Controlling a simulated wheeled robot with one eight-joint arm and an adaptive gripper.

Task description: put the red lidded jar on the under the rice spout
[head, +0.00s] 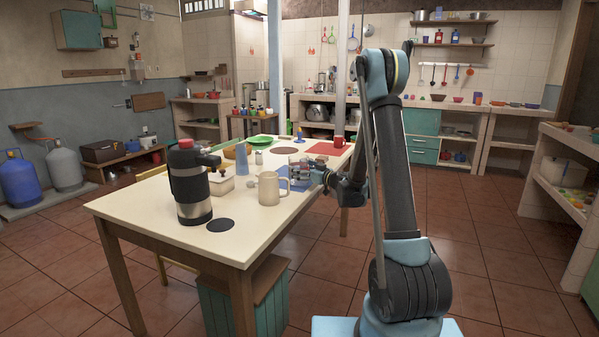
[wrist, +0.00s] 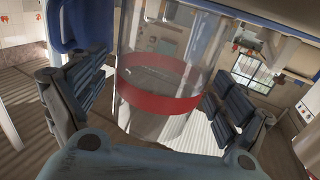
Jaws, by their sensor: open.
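In the wrist view, a clear cylindrical container with a red band (wrist: 158,88) stands between the two dark ridged finger pads of my gripper (wrist: 152,100). The pads are spread on either side of it, and I cannot tell whether either touches it. In the head view my gripper (head: 314,176) is low at the right edge of the table, beside a small clear container (head: 299,172) over a blue mat (head: 284,184). My gripper partly hides this container, and its lid is not clear. I cannot make out a rice spout with certainty.
A beige mug (head: 269,189) stands just left of my gripper. A red mug (head: 339,141) is farther back.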

